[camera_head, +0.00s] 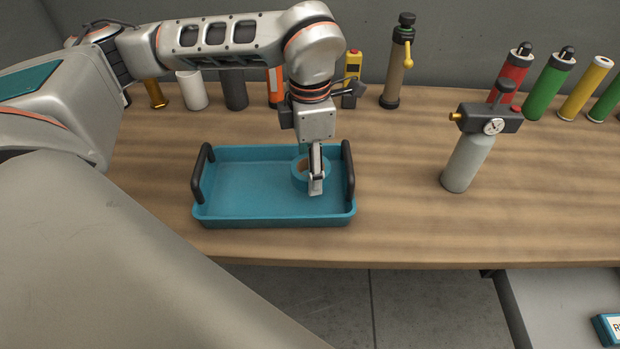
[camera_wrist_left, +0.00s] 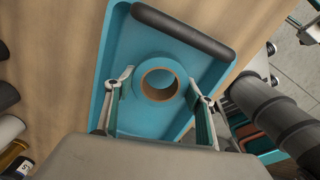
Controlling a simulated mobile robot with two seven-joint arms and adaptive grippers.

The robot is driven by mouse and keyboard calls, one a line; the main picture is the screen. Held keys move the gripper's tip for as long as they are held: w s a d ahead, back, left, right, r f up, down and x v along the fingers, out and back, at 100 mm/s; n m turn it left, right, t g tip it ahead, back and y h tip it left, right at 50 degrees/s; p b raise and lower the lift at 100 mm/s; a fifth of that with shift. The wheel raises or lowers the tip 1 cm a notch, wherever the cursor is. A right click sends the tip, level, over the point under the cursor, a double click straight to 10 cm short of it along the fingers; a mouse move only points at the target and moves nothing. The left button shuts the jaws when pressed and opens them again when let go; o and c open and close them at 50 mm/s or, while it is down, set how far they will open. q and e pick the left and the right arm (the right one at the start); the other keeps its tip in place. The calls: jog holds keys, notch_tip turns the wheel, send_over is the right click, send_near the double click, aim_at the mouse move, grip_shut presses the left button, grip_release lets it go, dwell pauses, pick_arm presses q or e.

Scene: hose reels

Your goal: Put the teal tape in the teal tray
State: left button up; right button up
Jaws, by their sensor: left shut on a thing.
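The teal tray (camera_head: 240,205) is a rectangular tray with two black handles, on the wooden bench. The teal tape (camera_head: 299,172) is a round roll with a brown core, inside the outline of the tray's right part. My left gripper (camera_head: 316,180) points down over the tray and is shut on the tape; its front finger hides part of the roll. In the left wrist view the tape (camera_wrist_left: 159,64) lies between the fingers, with the tray floor behind it. I cannot tell whether the tape touches the floor.
A grey bottle with a gauge (camera_head: 467,155) stands right of the tray. Several cylinders and a dark pump-like tool (camera_head: 398,65) line the back wall. The bench between the tray and the grey bottle is clear. The bench's front edge is close to the tray.

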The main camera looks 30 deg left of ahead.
pick_arm(q)
jog(key=shift+f, duration=1.9)
jog(key=o, duration=1.1)
jog(key=shift+f, duration=0.15)
jog(key=shift+o, duration=0.2)
notch_tip(320, 180, up, 12)
jog(key=shift+r+p, duration=0.2)
jog(key=shift+p, duration=0.1)
